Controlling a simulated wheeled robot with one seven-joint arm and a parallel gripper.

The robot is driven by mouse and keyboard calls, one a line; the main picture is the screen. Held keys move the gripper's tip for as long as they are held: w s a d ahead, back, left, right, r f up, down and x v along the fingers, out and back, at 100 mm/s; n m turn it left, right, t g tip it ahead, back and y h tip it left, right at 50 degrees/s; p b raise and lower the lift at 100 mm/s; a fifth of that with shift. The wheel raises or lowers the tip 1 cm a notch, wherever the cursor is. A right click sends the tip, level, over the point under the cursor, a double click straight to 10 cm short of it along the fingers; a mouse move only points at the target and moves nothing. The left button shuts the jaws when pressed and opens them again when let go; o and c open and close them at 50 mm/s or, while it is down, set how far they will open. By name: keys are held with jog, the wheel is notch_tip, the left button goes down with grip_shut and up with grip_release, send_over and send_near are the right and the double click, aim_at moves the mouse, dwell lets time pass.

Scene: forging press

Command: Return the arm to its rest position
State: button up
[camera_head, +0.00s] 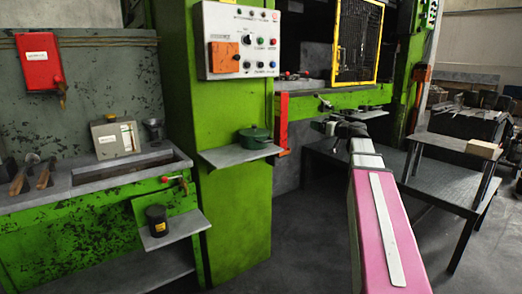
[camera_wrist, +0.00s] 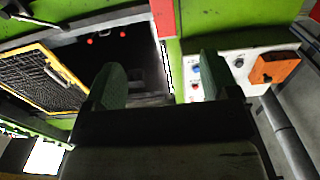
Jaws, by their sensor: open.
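My arm stretches forward from the lower right in the head view, a pink and white link ending in a dark wrist. My gripper (camera_head: 330,112) is at its far end, in front of the green press (camera_head: 220,185), near the press opening below the yellow-framed mesh guard (camera_head: 358,42). In the wrist view my gripper (camera_wrist: 160,85) shows two green-grey fingers standing apart with nothing between them. The mesh guard also shows at the left of the wrist view (camera_wrist: 38,78), and the control panel (camera_wrist: 235,70) at the right.
A dark table (camera_head: 440,178) with a small raised stand stands right of my arm. Open floor (camera_head: 300,235) lies left of my arm.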

jog(key=s+a+f+m+g+h, duration=0.1)
jog(key=s+a+f+g, duration=0.25)
jog(key=f, duration=0.65)
jog(key=s+a+f+m+g+h, duration=0.15)
jog(key=s+f, duration=0.25)
jog(key=f, duration=0.5)
jog(key=s+a+f+m+g+h, duration=0.1)
jog(key=s+a+f+g+h, duration=0.2)
jog(key=f, duration=0.7)
jog(key=s+d+f+m+g+h, duration=0.1)
jog(key=s+f+m+g+h, duration=0.2)
jog(key=s+f, duration=1.4)
jog(key=g+h, duration=0.2)
jog(key=g, duration=0.1)
jog(key=shift+s+f+m+g, duration=0.2)
jog(key=shift+m+g, duration=0.1)
jog(key=shift+m, duration=0.05)
jog(key=shift+d, duration=0.1)
